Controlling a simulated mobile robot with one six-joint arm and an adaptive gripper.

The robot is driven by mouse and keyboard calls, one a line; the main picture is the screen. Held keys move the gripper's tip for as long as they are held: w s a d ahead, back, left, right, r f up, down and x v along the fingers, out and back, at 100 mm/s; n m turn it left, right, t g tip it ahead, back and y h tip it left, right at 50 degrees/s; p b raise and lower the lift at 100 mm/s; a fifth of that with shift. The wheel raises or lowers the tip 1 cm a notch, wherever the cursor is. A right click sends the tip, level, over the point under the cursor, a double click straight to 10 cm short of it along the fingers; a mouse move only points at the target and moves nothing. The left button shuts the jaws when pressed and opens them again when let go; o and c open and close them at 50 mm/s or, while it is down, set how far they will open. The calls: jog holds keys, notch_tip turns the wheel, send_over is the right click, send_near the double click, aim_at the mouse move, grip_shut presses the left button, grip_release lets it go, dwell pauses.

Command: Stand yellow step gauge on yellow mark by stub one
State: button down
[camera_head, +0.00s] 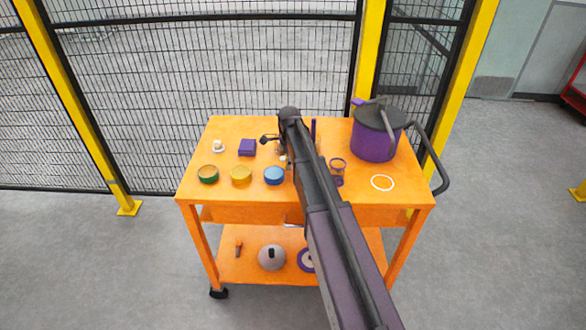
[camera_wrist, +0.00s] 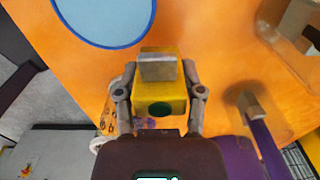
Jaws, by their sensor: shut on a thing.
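My gripper (camera_wrist: 159,82) is shut on a yellow block with a grey top piece and a dark green round spot, which looks like the yellow step gauge (camera_wrist: 148,92). The fingers press its two sides, above or at the orange cart top. I cannot tell whether the block touches the surface. In the head view my arm covers most of the gripper and the block.
The orange cart (camera_head: 220,135) carries green (camera_head: 208,175), yellow (camera_head: 241,175) and blue (camera_head: 274,176) round tins, a purple box (camera_head: 247,147), a purple goblet-like thing (camera_head: 337,165) and a large purple pot (camera_head: 373,145). A mesh fence (camera_head: 200,70) stands behind.

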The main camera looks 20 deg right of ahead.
jog(key=shift+f+b, duration=0.55)
jog(key=shift+f, duration=0.35)
jog(key=shift+f, duration=0.15)
jog(key=shift+c, duration=1)
grip_release()
notch_tip(320, 180, up, 12)
jog(key=p, duration=1.2)
jog(key=shift+r, duration=0.2)
